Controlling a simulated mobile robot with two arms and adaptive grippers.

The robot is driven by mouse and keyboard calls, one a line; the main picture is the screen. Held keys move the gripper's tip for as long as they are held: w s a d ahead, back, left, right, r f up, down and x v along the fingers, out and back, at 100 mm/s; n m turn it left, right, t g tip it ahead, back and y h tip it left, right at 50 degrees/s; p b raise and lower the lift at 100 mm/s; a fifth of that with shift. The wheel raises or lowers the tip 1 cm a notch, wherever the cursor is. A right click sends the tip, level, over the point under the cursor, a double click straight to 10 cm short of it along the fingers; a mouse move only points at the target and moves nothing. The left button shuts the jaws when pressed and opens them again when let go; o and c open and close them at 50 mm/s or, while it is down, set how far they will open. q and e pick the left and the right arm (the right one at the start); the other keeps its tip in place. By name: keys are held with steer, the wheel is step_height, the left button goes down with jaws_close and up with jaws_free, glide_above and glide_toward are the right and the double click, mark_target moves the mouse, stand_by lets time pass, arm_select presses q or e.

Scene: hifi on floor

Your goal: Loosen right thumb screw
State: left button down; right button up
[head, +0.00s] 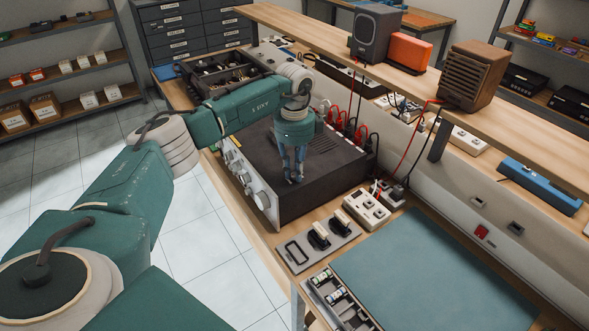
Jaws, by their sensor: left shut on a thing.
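The hifi unit (330,170) sits on the wooden bench, with a dark top cover and a silver front (250,185) carrying several knobs. My left gripper (294,180) reaches down from above onto the cover, near the front right part of its top. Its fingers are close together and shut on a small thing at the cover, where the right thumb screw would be. The fingertips hide the screw itself, so I cannot tell how far it is turned. My right gripper is not in view.
Red and black cables rise behind the hifi. A grey plate with black-handled items (318,240), a white power strip (367,208) and a blue-green mat (430,270) lie to its right. A dark compartment tray (228,75) stands beyond it. A raised shelf (330,45) runs along the back.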

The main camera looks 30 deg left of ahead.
mark_target(295, 174)
arm_select(q)
steer(key=c, duration=1.6)
jaws_free()
steer(key=shift+c, duration=0.2)
step_height(295, 174, up, 12)
